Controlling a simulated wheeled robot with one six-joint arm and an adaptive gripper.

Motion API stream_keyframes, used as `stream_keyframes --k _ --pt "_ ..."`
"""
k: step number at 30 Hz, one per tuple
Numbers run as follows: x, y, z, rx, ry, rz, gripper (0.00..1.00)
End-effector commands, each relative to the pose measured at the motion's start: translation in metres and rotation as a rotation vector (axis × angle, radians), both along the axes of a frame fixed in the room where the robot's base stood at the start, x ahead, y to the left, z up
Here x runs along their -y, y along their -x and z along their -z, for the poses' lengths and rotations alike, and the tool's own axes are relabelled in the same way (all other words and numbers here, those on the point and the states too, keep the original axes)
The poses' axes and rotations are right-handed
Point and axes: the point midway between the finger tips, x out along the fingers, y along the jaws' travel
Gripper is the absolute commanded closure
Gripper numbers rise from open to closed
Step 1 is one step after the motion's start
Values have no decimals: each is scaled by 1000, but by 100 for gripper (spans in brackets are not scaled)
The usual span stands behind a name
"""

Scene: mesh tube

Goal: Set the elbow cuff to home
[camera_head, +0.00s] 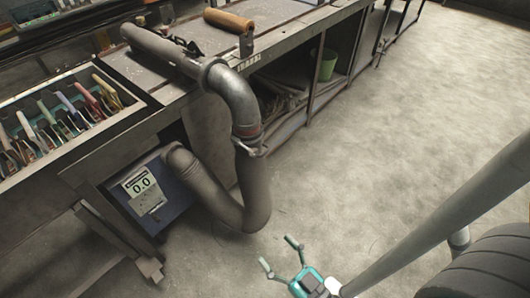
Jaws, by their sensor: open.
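A grey metal elbow (236,88) bends down over the bench's front edge. The elbow cuff (247,131) is at its lower end, a ring with a reddish band, and a small pale lever or tab (250,149) sticks out just below it. A grey-brown flexible hose (254,195) hangs from the cuff and loops left to a blue box (157,190) whose display reads 0.0. My teal gripper (278,254) is at the bottom middle, open and empty. In the picture it is below and right of the hose's loop, apart from the cuff.
The workbench (292,27) runs along the top left, with a straight pipe (160,47) and a wooden-handled tool (229,20) on it. A tray of tools (62,118) is at left. A green bin (325,65) is under the bench.

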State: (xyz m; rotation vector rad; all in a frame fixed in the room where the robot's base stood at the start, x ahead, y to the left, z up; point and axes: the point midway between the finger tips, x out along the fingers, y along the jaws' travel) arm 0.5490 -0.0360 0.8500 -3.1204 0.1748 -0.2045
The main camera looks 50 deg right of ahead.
Motion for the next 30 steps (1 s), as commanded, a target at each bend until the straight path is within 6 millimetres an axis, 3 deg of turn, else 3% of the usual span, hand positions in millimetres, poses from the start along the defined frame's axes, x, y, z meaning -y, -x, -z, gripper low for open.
stream_keyframes --k 3,11,18,24,30 --pt "19 -35 8 61 20 -4 21" --pt "73 -101 28 106 56 -60 21" --pt "150 -151 50 50 66 -114 21" --pt "223 -172 67 -49 46 -139 21" --pt "265 -176 76 -119 18 -145 21"
